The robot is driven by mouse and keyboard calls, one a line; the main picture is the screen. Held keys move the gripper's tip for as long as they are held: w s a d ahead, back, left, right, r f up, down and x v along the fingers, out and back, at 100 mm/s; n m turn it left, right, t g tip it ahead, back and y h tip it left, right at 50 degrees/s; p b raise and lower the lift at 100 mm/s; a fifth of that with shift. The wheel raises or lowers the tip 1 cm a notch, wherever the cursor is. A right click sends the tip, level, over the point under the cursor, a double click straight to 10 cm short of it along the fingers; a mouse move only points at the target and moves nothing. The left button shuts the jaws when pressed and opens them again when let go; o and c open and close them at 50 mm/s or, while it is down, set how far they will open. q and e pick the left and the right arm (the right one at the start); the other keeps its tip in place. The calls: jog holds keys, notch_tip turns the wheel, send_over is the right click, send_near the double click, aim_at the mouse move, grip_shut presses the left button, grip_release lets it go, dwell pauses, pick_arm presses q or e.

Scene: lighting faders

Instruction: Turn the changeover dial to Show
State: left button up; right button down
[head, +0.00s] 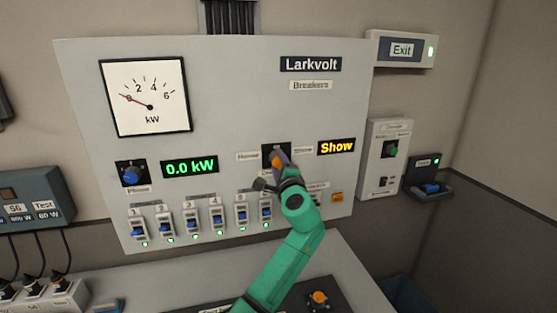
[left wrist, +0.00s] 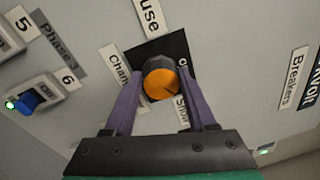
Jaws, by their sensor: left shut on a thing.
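The changeover dial (left wrist: 161,84) has an orange face and dark sides on a black square plate (left wrist: 178,50). In the left wrist view, my left gripper's (left wrist: 160,76) purple fingers stand on either side of it, shut on it. A thin dark line on its face slants toward the partly hidden Show label (left wrist: 181,108). In the head view the dial (head: 276,161) shows only partly behind my left gripper (head: 279,158). The small display (head: 336,146) to its right reads Show in orange. My right gripper is not in view.
The grey Larkvolt panel (head: 230,80) carries a kW meter (head: 147,96), a green 0.0 kW display (head: 190,167), a blue phase knob (head: 131,174) and a row of breaker switches (head: 192,222) under the arm's left. An orange button (head: 337,197) is right of the arm.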

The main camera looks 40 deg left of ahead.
pick_arm(q)
jog(key=shift+r, duration=0.4)
jog(key=o, duration=1.2)
jog(key=shift+o, duration=0.9)
jog(key=shift+f, duration=0.1)
jog(key=shift+w+a+f, duration=0.1)
jog(key=shift+a+f, duration=0.05)
jog(key=shift+f, duration=0.05)
jog(key=shift+d+f, duration=0.1)
jog(key=shift+d, duration=0.1)
jog(key=r+b+v, duration=0.1)
jog(key=b+v, duration=0.4)
jog(key=v, duration=0.9)
jog(key=shift+f+b, duration=0.35)
